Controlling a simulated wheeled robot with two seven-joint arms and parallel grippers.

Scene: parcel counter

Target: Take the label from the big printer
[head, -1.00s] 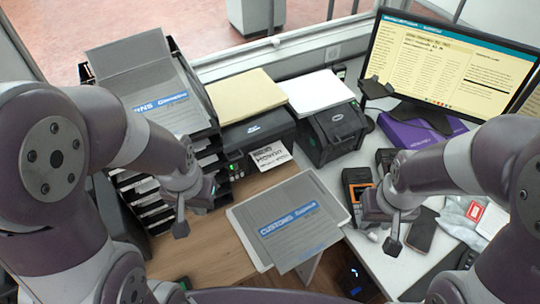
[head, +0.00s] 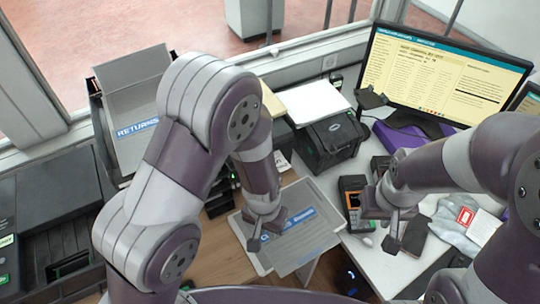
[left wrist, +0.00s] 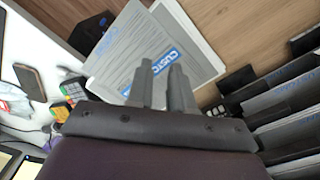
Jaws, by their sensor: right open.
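The wide black printer under a yellowish paper stack (head: 270,101) is almost wholly hidden behind my left arm in the head view. A white sliver of the label (head: 281,161) shows at its front, just right of that arm. My left gripper (head: 264,234) is open and empty above the grey "CUSTOMS" folder (head: 318,240), in front of the label. Its two fingers (left wrist: 160,85) stand apart in the left wrist view, with the same folder (left wrist: 122,48) beyond them. My right gripper (head: 382,228) is open and empty by the handheld devices.
A smaller black printer (head: 335,141) with white paper on top stands right of it. A "RETURNS" folder (head: 140,110) leans on a black tray rack (left wrist: 285,110). Further dark devices (head: 48,225) stand at left. An orange-edged handheld (head: 352,195) and a phone (head: 414,235) lie at right.

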